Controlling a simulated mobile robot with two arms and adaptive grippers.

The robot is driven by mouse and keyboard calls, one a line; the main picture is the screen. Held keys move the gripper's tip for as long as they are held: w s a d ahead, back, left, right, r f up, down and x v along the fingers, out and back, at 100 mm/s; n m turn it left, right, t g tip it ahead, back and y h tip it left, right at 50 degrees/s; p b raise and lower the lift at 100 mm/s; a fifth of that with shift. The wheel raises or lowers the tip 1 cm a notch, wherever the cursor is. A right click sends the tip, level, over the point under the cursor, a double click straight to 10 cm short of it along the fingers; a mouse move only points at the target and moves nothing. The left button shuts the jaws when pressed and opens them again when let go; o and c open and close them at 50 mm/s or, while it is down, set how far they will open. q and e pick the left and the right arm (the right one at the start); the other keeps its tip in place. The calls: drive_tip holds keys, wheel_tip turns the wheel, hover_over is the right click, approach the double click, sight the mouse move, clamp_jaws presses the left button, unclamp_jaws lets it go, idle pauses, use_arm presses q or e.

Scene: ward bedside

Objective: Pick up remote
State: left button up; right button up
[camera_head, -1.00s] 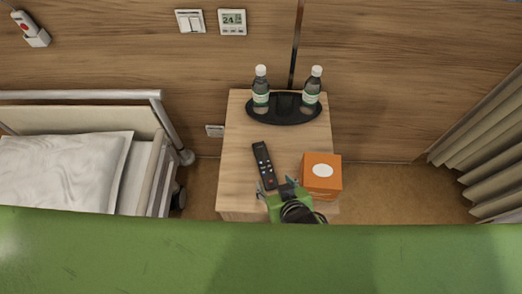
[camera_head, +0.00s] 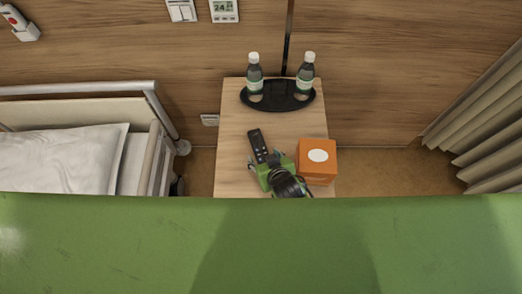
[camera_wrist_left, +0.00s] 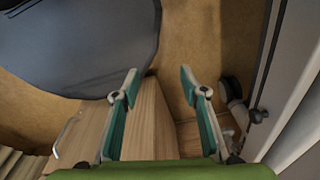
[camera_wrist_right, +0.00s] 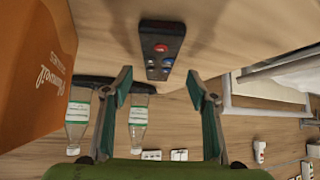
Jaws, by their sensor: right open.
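The dark remote (camera_head: 258,145) lies on the wooden bedside table (camera_head: 233,120), its lower end hidden behind my right gripper (camera_head: 267,161). In the right wrist view the remote (camera_wrist_right: 161,48) shows its red and blue buttons, ahead of and between the open fingers of the right gripper (camera_wrist_right: 162,82). The fingers do not touch it in that view. My left gripper (camera_wrist_left: 160,80) shows only in the left wrist view, open and empty, away from the remote.
An orange tissue box (camera_head: 317,160) stands close to the right of my right gripper. A black tray (camera_head: 277,98) with two water bottles is at the table's back. The bed (camera_head: 70,150) is to the left, a curtain (camera_head: 485,130) to the right.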

sight(261, 151)
drive_tip(key=shift+x, duration=1.15)
drive_tip(key=shift+w+f, duration=0.35)
drive_tip(key=shift+f, duration=0.15)
use_arm(q)
drive_tip(key=shift+s, duration=0.85)
use_arm(e)
drive_tip(key=c, duration=1.3)
drive_tip(key=shift+o, duration=0.2)
drive_tip(key=shift+r, duration=0.15)
